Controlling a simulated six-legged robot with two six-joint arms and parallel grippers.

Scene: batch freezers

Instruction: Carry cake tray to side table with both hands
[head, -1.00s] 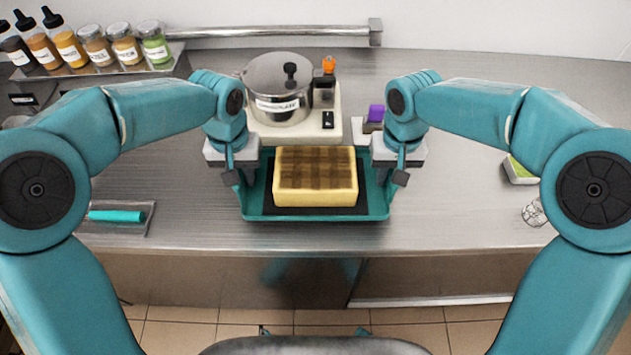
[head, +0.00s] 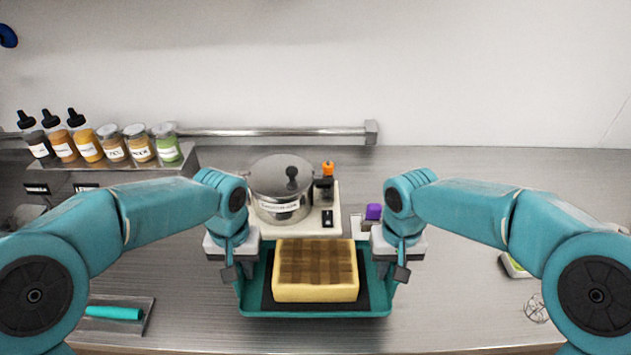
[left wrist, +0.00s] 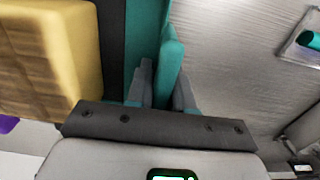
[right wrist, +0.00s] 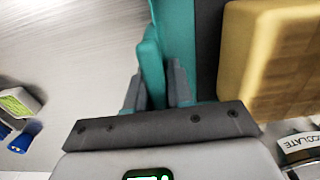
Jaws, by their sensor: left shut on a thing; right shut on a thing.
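The teal cake tray (head: 316,312) is in the middle of the head view, level, with a dark mat inside it. A yellow rectangular cake with a brown checked top (head: 316,270) sits on the mat. My left gripper (head: 238,272) is shut on the tray's left side; the left wrist view shows its fingers (left wrist: 162,85) on either side of the teal rim. My right gripper (head: 398,270) is shut on the tray's right side; its fingers (right wrist: 158,85) straddle the rim in the right wrist view. I cannot tell whether the tray touches the counter. No side table is identifiable.
A steel pot (head: 281,190) stands on a white hot plate (head: 328,225) just behind the tray. Bottles and jars (head: 100,145) line a shelf at the back left. A teal-handled scraper (head: 113,312) lies left. A whisk (head: 536,308) and small container (head: 514,265) lie right.

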